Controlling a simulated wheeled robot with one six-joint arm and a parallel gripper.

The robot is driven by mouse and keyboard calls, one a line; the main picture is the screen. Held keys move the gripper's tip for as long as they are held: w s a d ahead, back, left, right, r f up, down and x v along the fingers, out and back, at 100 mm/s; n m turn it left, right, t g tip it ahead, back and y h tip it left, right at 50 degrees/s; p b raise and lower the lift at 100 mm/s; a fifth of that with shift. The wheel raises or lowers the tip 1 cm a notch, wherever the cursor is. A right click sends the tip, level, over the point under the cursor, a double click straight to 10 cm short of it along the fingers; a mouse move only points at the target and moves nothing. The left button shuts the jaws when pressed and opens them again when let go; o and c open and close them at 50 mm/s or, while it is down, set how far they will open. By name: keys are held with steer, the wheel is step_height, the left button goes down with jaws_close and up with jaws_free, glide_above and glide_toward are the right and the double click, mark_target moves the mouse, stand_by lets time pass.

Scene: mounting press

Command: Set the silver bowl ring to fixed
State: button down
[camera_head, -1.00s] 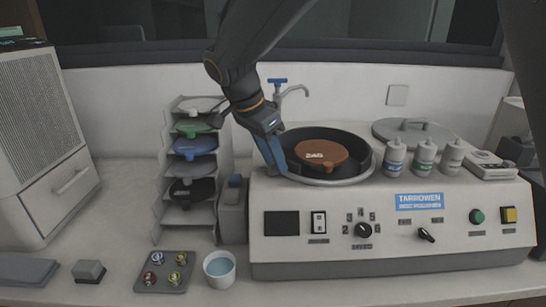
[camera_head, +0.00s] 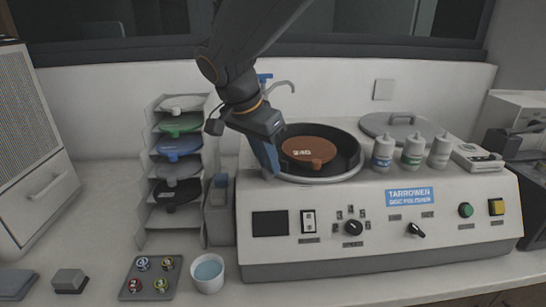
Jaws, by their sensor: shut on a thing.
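The silver bowl ring (camera_head: 330,179) is the pale metal rim around the black bowl on top of the disc polisher (camera_head: 350,255). A brown disc (camera_head: 308,150) marked 240 lies in the bowl. My gripper (camera_head: 266,170) points down at the left side of the bowl, its blue fingers shut on the ring's left edge. The fingers and wrist hide that part of the ring and any mark there.
A tap (camera_head: 280,86) stands behind the bowl, close to my wrist. A round lid (camera_head: 402,127) and several bottles (camera_head: 412,151) are to the right. A rack of discs (camera_head: 177,145) stands on the left, with a cup (camera_head: 208,272) and a tray (camera_head: 150,277) in front.

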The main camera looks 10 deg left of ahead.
mark_target(288, 180)
steer(key=shift+s+d+n+y+b, duration=0.15)
steer(key=shift+s+d+n, duration=0.1)
steer(key=shift+d+n, duration=0.35)
steer(key=shift+s+d+n+y+b, duration=0.15)
steer(key=shift+d+n, duration=0.25)
steer(key=shift+d, duration=0.4)
steer(key=shift+s+d+n+y+b, duration=0.1)
steer(key=shift+s+d+n+y, duration=0.15)
steer(key=shift+d+n, duration=0.35)
steer(key=shift+d, duration=0.1)
steer(key=c, duration=1.7)
jaws_free()
steer(key=shift+s+d, duration=0.1)
steer(key=shift+r, duration=0.1)
steer(key=shift+b+v, duration=0.65)
steer(key=shift+v, duration=3.2)
steer(key=shift+s, duration=0.15)
